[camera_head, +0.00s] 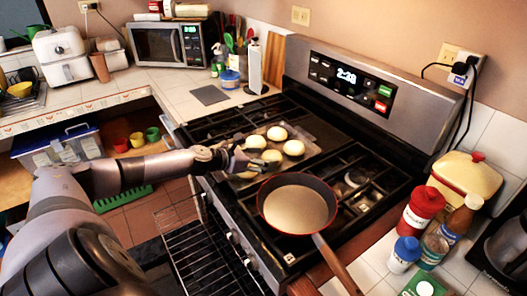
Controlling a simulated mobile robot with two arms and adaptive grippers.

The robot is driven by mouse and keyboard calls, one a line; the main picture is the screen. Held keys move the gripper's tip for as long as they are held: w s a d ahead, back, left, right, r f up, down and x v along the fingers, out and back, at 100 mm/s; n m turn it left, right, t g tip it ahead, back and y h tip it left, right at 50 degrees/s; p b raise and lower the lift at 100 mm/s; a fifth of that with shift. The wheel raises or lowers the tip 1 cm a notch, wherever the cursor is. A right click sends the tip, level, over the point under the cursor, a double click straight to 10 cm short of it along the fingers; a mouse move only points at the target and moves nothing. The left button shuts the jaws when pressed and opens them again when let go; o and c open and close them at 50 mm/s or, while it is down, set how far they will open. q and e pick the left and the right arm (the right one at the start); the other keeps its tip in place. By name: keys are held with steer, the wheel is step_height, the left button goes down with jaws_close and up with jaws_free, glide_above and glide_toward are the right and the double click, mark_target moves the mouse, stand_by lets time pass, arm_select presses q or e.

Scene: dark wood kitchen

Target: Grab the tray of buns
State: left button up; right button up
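A flat grey tray (311,139) lies on the left part of the stove top. Several pale round buns (293,148) sit on it. My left gripper (243,161) is at the tray's left edge, close to the nearest buns. It is small in view, so I cannot tell whether its fingers are open or closed on the rim. My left arm reaches in from the left and hides a little of the stove's front edge. My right gripper is not in view.
A frying pan (296,208) stands on the burners in front of the tray, its handle pointing toward the lower right. Below, the oven rack (205,258) is exposed. Bottles and jars (421,210) crowd the right counter. A microwave (167,44) stands at the back left.

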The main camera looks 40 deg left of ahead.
arm_select(q)
steer(key=c, duration=1.4)
steer(key=shift+w+r, duration=0.1)
jaws_close()
steer(key=shift+r, duration=0.1)
